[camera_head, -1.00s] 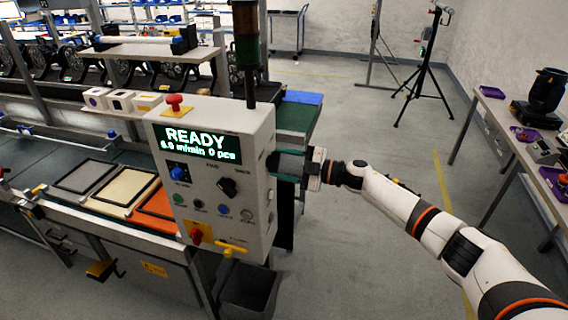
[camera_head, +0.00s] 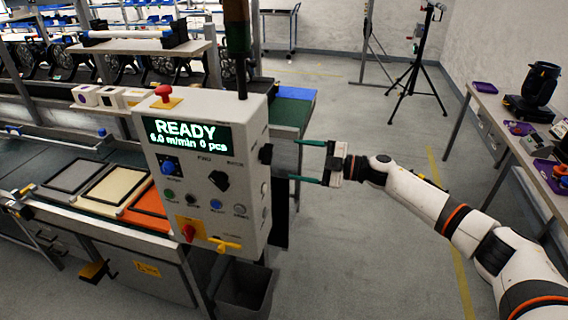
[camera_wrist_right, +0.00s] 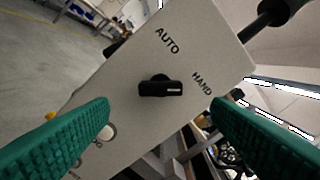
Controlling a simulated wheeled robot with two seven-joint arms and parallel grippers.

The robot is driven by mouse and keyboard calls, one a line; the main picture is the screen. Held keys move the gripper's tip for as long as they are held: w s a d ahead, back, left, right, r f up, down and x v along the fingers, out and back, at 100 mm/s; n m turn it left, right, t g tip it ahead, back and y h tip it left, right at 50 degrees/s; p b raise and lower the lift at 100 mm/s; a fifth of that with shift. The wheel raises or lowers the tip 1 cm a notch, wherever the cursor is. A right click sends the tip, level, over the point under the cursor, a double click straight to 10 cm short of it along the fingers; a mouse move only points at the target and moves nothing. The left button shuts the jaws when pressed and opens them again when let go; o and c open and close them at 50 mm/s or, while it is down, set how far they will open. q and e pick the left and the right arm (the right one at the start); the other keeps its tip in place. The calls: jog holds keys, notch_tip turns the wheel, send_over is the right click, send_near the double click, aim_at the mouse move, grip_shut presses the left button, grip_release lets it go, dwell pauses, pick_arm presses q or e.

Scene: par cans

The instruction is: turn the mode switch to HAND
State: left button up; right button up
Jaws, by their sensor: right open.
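The mode switch is a small black knob (camera_head: 265,153) on the right side face of the grey control box (camera_head: 190,150). In the right wrist view the knob (camera_wrist_right: 160,89) is centred, with its bar lying level and a white mark near its right end. The AUTO label (camera_wrist_right: 167,41) is above it and the HAND label (camera_wrist_right: 202,83) is to its right. My right gripper (camera_head: 296,160) is open and empty. Its green fingers point at that side face, apart from the knob, which sits between them in the wrist view. My left gripper is not in view.
A red mushroom button (camera_head: 164,93) is on top. A grey bin (camera_head: 243,288) stands below. Floor to the right is free up to a side table (camera_head: 485,100).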

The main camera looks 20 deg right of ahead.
jog(key=b+v, duration=0.1)
jog(key=v, duration=0.4)
jog(key=shift+s+d+b, duration=0.15)
jog(key=shift+b, duration=0.2)
